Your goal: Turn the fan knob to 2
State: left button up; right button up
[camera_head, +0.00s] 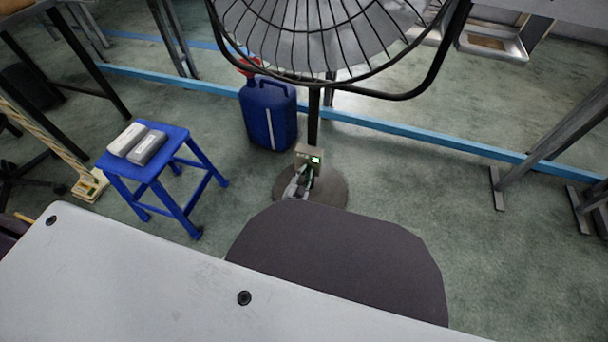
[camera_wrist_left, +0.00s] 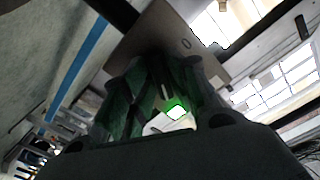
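The fan (camera_head: 330,40) stands on a dark pole over a round base. Its beige control box (camera_head: 307,153) is on the pole and has a lit green patch (camera_head: 315,160). My left gripper (camera_head: 303,174) is right at the box's front. In the left wrist view its green fingers (camera_wrist_left: 158,78) come close together against the box's face (camera_wrist_left: 180,40), where a small round mark shows. A bright green-edged patch (camera_wrist_left: 176,112) shows between the fingers. The knob is hidden by the fingers, so its setting and whether it is gripped cannot be told. My right gripper is not in view.
A blue stool (camera_head: 160,165) with two small grey boxes stands at the left. A blue jerrycan (camera_head: 268,113) stands behind the fan pole, to its left. Metal legs (camera_head: 560,135) stand at the right. The floor right of the fan base is clear.

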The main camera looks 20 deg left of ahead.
pick_arm(q)
jog(key=shift+w+r, duration=0.15)
dwell(0.5)
jog(key=shift+s, duration=0.75)
jog(key=s, duration=1)
jog(key=shift+s+a, duration=0.25)
jog(key=shift+s, duration=0.05)
jog(key=shift+w, duration=0.1)
dwell(0.4)
